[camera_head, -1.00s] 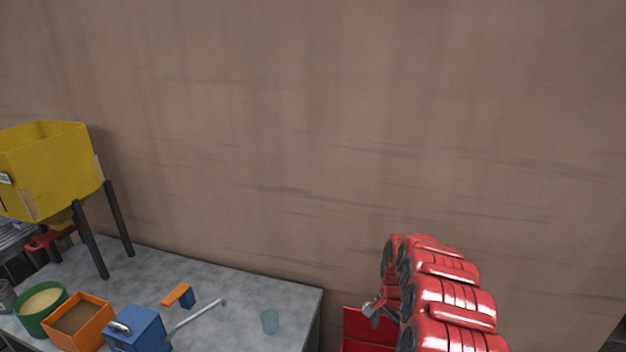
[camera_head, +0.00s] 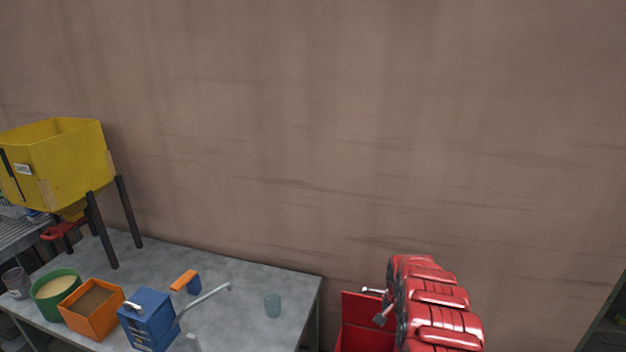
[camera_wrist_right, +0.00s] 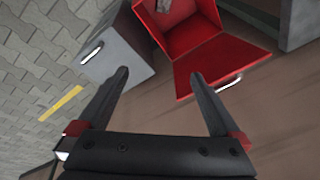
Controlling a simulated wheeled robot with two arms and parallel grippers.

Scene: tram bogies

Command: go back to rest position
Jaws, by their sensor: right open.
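My right arm (camera_head: 436,310), red and segmented, stands at the lower right of the head view. My right gripper (camera_wrist_right: 160,76) shows in the right wrist view with its two dark fingers wide apart and nothing between them. Beyond the fingers is an open red box (camera_wrist_right: 200,55) with a silver handle. I cannot tell how far the fingers are from it. My left arm and left gripper are not in view.
The red box (camera_head: 360,322) shows beside my right arm. A grey cabinet (camera_wrist_right: 125,60) is left of the fingers.

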